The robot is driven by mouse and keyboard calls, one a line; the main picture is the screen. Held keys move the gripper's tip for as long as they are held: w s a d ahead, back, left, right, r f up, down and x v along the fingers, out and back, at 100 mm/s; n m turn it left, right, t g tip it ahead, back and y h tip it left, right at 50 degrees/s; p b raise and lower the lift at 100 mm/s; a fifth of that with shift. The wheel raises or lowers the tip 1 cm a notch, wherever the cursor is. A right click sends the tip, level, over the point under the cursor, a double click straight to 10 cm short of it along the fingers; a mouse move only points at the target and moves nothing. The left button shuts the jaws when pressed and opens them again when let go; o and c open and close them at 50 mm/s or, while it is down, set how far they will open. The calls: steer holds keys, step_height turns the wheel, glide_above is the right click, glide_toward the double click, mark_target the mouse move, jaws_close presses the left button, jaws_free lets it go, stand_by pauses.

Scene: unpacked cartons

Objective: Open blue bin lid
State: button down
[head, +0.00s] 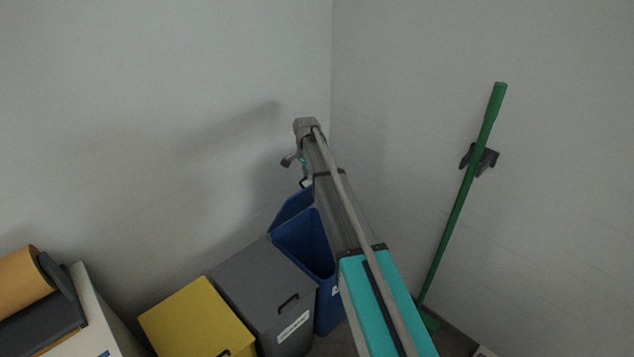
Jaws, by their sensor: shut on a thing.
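The blue bin (308,245) stands in the room's corner, at the right end of a row of bins. Its lid (291,207) is raised and tilted up at the back, and the dark opening shows below it. My gripper (304,184) is small in the head view, at the lid's upper edge, and is shut on the lid. My arm covers the right part of the bin and some of the lid's right side, so the grip is seen only in part.
A grey bin (262,290) with a closed lid and a yellow bin (198,322) stand to the left. Farther left is a white cabinet (92,300) bearing an orange roll (22,277). A green broom (463,190) hangs at the right wall. Walls close in behind the bins.

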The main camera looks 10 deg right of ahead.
steer(key=w+a+r+p, duration=0.1)
steer(key=w+a, duration=0.8)
steer(key=w, duration=0.4)
steer(key=shift+a+r, duration=0.15)
steer(key=shift+r, duration=0.15)
steer(key=c, duration=0.8)
jaws_free()
steer(key=shift+f, duration=0.1)
steer(key=shift+o, duration=0.4)
steer(key=shift+r, duration=0.2)
